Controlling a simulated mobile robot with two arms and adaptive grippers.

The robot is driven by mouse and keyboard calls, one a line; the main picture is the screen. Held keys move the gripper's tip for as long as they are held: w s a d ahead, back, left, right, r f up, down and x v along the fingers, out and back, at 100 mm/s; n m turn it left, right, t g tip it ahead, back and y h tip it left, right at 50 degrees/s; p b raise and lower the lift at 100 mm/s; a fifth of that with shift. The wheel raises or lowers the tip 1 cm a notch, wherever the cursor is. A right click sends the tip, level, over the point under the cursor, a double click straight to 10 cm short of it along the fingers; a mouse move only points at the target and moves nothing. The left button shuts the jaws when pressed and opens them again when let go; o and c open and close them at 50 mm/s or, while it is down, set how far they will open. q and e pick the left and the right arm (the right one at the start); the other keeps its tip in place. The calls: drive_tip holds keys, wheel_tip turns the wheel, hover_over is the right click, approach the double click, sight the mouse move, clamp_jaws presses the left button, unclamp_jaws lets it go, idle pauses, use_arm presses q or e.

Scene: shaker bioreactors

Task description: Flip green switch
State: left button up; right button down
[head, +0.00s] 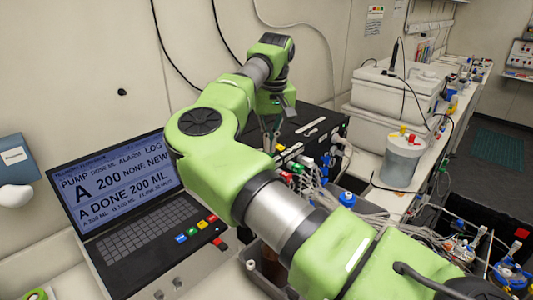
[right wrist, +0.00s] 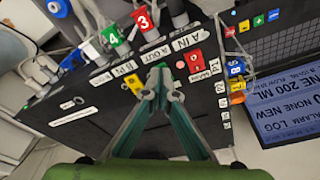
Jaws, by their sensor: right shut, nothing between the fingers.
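My right gripper (right wrist: 160,78) is shut and empty, its fingertips together at the face of a black device with labelled ports. A small bright green piece (right wrist: 160,66) shows right at the tips, by the "A IN & OUT" label; it may be the green switch, mostly hidden by the fingers. I cannot tell if the tips touch it. In the head view the right gripper (head: 271,146) points down at the black device (head: 318,122), behind my green arm. No switch can be made out clearly there. My left gripper is not in view.
Numbered tags, including a green one (right wrist: 113,36) and a red one (right wrist: 142,19), and cables crowd the device's face. A laptop-like console (head: 140,238) stands at left.

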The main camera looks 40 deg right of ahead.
drive_tip(key=shift+f+b, duration=0.3)
drive_tip(key=shift+f, duration=0.2)
drive_tip(key=shift+r, duration=0.1)
drive_tip(key=shift+r+p, duration=2.75)
drive_tip(key=shift+r, duration=0.75)
drive_tip(key=shift+f, duration=0.15)
